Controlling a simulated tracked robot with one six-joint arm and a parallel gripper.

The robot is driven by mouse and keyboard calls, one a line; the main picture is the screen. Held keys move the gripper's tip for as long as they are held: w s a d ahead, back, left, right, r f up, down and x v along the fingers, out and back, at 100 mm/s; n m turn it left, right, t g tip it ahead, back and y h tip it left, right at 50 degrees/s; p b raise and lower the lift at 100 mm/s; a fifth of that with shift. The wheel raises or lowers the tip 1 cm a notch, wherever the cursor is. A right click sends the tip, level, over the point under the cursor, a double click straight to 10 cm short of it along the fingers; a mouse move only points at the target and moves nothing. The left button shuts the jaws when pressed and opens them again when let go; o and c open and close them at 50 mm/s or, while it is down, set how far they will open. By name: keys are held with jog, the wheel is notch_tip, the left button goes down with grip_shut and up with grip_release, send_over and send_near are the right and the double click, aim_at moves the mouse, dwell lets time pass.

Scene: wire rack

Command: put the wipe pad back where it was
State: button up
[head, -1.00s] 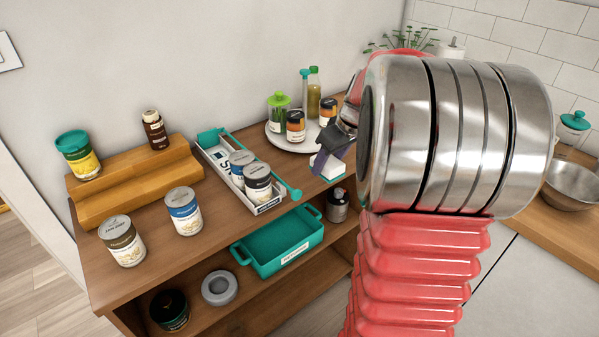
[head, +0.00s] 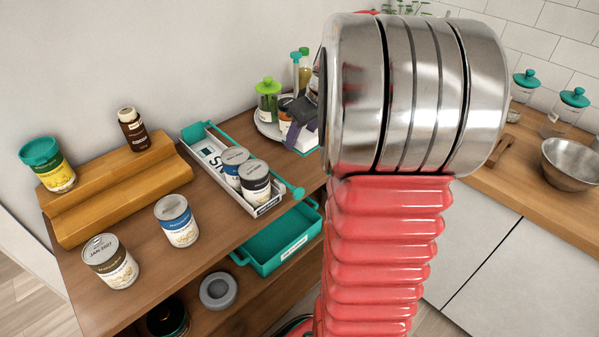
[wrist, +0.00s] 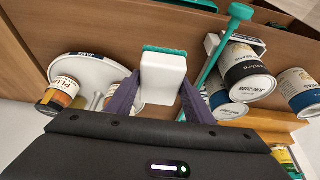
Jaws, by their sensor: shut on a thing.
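The wipe pad is a white block with a teal layer on one face (wrist: 163,80). My gripper (wrist: 160,92) is shut on it, with a purple finger on each side. In the head view a white bit of the pad (head: 304,144) shows below my dark gripper (head: 303,116), and my arm hides much of that area. The pad is held over the shelf top near its right end, in front of the round white plate (head: 263,130) with jars.
A white tray (head: 214,165) holds two cans and lies left of my gripper, with a teal-knobbed rod (head: 291,187) along it. A wooden step (head: 115,190), loose cans and a bottle stand further left. A teal bin (head: 277,245) sits on the lower shelf.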

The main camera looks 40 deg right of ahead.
jog(key=shift+s+d+f, duration=0.15)
jog(key=shift+f, duration=0.05)
send_over(299, 170)
jog(key=s, duration=0.2)
jog(key=f, duration=0.5)
jog(key=shift+w+f, duration=0.25)
jog(key=shift+f, duration=0.15)
jog(key=shift+f, duration=1.85)
jog(key=shift+f, duration=0.1)
jog(key=o, duration=1.1)
